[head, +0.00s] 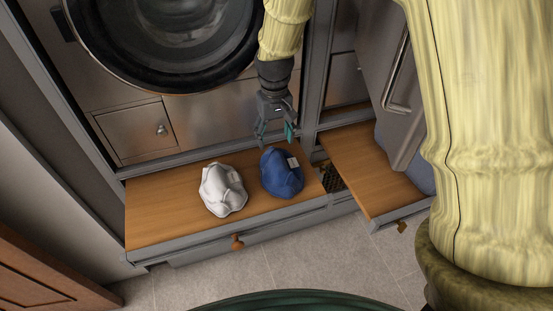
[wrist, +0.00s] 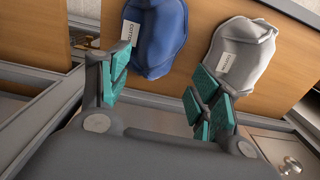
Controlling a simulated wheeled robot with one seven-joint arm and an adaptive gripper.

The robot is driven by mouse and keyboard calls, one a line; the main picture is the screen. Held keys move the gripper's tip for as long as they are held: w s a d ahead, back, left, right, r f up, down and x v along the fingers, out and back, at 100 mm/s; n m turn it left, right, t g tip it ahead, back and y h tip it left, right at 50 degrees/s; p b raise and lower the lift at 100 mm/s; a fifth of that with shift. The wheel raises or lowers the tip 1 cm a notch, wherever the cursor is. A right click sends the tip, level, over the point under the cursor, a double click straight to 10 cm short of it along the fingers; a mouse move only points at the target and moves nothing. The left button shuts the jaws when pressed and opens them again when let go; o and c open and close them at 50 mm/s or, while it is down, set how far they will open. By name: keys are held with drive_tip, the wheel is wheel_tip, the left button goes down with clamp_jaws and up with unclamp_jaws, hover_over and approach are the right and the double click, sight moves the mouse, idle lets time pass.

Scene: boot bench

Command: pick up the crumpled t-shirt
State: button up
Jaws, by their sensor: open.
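Two crumpled cloth bundles lie side by side on a wooden bench top, one white (head: 222,189) and one blue (head: 281,174). I cannot tell which is the t-shirt. In the wrist view the blue bundle (wrist: 165,38) is at the top middle and the greyish-white one (wrist: 250,62) at the upper right; each has a white label. My gripper (head: 276,137) is open and empty, at the back edge of the blue bundle in the head view. In the wrist view its teal-padded fingers (wrist: 160,88) are spread, with the blue bundle beyond them. Contact is not visible.
The bench top (head: 160,205) is bare left of the white bundle. A round-doored machine (head: 165,40) stands behind. A second wooden surface (head: 360,175) lies to the right, past a dark gap, below a grey door with a handle (head: 397,75). The tiled floor (head: 230,265) in front is clear.

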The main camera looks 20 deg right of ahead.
sight(279, 159)
drive_tip(key=shift+s+d+f, duration=0.2)
drive_tip(key=shift+s+f, duration=0.85)
drive_tip(key=shift+s, duration=0.1)
drive_tip(key=shift+s+d+f, duration=0.1)
drive_tip(key=shift+f, duration=0.2)
drive_tip(key=shift+w+f, duration=0.95)
drive_tip(key=shift+f, duration=0.3)
drive_tip(key=shift+s+f+p, duration=0.1)
drive_tip(key=shift+s+p, duration=0.1)
drive_tip(key=shift+p, duration=0.15)
wheel_tip(279, 159, down, 4)
drive_tip(key=shift+s+d+r+p, duration=0.1)
drive_tip(key=shift+r+p, duration=0.05)
drive_tip(key=shift+p, duration=0.35)
drive_tip(key=shift+s+f, duration=0.2)
drive_tip(key=shift+f, duration=0.2)
drive_tip(key=shift+w+f, duration=0.1)
drive_tip(key=shift+f, duration=0.1)
drive_tip(key=shift+c, duration=0.3)
